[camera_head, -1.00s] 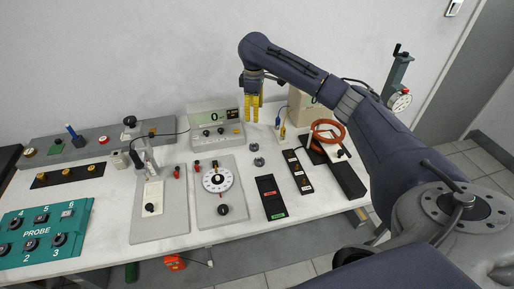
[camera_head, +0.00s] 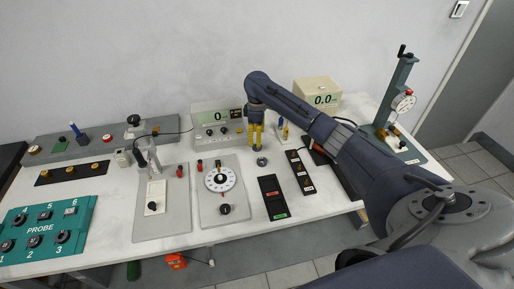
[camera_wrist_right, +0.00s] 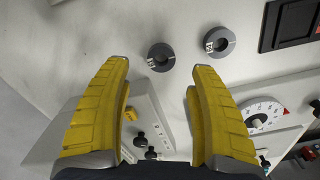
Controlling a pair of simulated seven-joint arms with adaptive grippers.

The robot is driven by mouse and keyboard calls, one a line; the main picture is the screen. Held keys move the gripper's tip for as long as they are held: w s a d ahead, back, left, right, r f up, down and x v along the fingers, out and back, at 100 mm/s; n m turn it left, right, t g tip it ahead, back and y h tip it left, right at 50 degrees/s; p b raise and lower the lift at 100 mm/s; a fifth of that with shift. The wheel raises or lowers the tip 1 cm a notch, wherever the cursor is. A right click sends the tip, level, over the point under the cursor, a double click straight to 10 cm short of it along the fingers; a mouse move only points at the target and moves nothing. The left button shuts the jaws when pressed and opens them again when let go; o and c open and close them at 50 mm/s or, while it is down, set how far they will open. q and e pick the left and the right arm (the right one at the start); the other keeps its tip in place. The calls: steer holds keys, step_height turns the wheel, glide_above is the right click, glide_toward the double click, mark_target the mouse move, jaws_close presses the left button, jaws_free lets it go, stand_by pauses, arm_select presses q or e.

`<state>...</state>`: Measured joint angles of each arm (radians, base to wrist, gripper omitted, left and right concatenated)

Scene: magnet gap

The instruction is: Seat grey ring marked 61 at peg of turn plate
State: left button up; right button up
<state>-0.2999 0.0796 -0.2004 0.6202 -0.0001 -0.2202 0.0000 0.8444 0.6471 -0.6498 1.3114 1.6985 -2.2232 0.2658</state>
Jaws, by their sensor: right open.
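Two dark grey rings lie on the white bench in the right wrist view, a left ring (camera_wrist_right: 161,57) and a right ring (camera_wrist_right: 219,41). Each has a small white label, too small to read surely, so I cannot tell which is 61. In the head view one ring (camera_head: 262,161) shows below my right gripper (camera_head: 257,137); the other is hidden. My right gripper, with yellow fingers, is open and empty above the bench, the rings beyond its fingertips. The likely turn plate, a white dial disc (camera_head: 219,179), sits on a grey board; I cannot make out its peg clearly.
A meter box (camera_head: 215,137) with knobs stands behind the rings. A black tray (camera_head: 271,196) with red and green labels and a narrow black strip (camera_head: 300,172) lie to the right. A dial gauge stand (camera_head: 400,105) is at the far right.

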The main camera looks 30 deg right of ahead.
steer(key=shift+a+f, duration=0.15)
steer(key=shift+f, duration=2.6)
steer(key=c, duration=1.3)
